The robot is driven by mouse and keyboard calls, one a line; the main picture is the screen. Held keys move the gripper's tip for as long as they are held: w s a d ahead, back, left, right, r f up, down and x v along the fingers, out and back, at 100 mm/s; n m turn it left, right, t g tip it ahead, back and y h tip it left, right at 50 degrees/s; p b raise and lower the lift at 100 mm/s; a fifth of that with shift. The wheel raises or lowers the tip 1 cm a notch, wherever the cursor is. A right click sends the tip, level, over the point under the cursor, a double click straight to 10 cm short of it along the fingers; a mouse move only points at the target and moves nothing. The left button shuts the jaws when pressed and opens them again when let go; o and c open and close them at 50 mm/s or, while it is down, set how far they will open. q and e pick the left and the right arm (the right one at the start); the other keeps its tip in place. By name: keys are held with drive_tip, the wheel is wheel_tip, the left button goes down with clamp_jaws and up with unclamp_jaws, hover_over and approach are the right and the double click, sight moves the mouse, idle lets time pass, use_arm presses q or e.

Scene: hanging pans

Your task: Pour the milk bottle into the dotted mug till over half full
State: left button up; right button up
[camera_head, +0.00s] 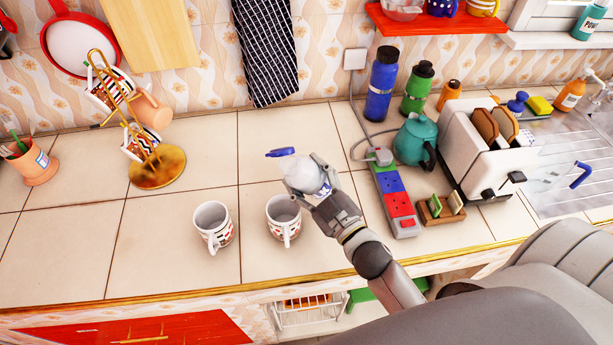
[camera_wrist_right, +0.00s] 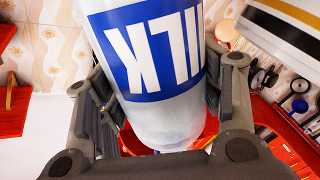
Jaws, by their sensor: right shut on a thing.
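The milk bottle (camera_head: 300,172) is white with a blue top, and its top points left in the head view. My right gripper (camera_head: 323,185) is shut around the bottle, holding it tilted above and behind the right mug. In the right wrist view the bottle (camera_wrist_right: 150,60), with a blue MILK label, sits between the fingers. Two white mugs with reddish patterns stand upright on the counter: a left mug (camera_head: 213,228) and a right mug (camera_head: 284,220). I cannot tell which is dotted or what is inside them. My left gripper is out of view.
A gold mug stand (camera_head: 156,168) with hanging mugs is at left. A power strip (camera_head: 393,195), teal kettle (camera_head: 416,140), toaster (camera_head: 480,150) and small rack (camera_head: 441,208) stand right of my arm. The counter (camera_head: 70,240) left of the mugs is clear.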

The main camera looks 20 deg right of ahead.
sight(325, 176)
drive_tip(key=shift+w+d+f+n+b, duration=0.15)
drive_tip(key=shift+d+f+n+b, duration=0.3)
drive_tip(key=shift+n+b, duration=0.45)
drive_tip(key=shift+w+d+f+n+y+b, duration=0.15)
drive_tip(key=shift+d+n+b, duration=0.15)
drive_tip(key=shift+n+b, duration=0.35)
drive_tip(key=shift+d+n+y+b, duration=0.15)
drive_tip(key=shift+d+n+b, duration=0.15)
drive_tip(key=shift+n+b, duration=0.35)
drive_tip(key=n, duration=0.3)
drive_tip(key=shift+w+d+r, duration=0.1)
drive_tip(key=shift+d+r, duration=0.3)
drive_tip(key=shift+d+r+n+y+p, duration=0.1)
drive_tip(key=shift+r+n+y+p, duration=0.1)
drive_tip(key=shift+n, duration=0.35)
drive_tip(key=shift+r+n+y+p, duration=0.15)
drive_tip(key=shift+n+y+p, duration=0.05)
drive_tip(key=shift+n, duration=0.35)
